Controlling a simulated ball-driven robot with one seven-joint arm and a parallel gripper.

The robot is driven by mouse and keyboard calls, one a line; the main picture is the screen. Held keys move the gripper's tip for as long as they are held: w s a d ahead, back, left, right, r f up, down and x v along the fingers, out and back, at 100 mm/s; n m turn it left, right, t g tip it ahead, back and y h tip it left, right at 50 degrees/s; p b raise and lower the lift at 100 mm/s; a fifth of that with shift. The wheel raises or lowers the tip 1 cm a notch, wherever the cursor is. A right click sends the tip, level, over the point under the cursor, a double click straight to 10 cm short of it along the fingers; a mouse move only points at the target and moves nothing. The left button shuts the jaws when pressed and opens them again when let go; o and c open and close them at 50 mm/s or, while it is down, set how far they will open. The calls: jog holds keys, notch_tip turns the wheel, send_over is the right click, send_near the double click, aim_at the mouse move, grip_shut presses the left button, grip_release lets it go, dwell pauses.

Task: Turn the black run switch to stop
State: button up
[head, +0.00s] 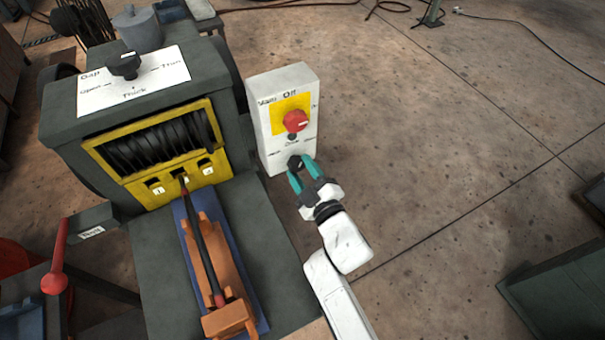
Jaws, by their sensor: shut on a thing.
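A white control box (264,135) stands right of the machine. The black run switch (294,162) is a small round knob low on the box's front face, below a red knob (297,121) on a yellow plate. My gripper (300,170) comes from the lower right, with its teal fingers on either side of the black switch, shut on it. The fingers partly cover the switch and the lettering around it, so I cannot tell which mark it points to.
Left of the box is the dark grey machine (60,150) with a wound drum (155,142) in a yellow frame and a black knob (125,66) on top. An orange slide (209,258) and a red-knobbed lever (55,283) are nearer. Open floor lies right, with a dark green box (565,290).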

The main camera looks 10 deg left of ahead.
jog(key=shift+n+b, duration=0.55)
jog(key=shift+n, duration=1.45)
jog(key=o, duration=1.1)
jog(key=shift+c, duration=0.2)
jog(key=p+v, duration=0.3)
jog(key=v, duration=0.8)
jog(key=shift+w, duration=0.1)
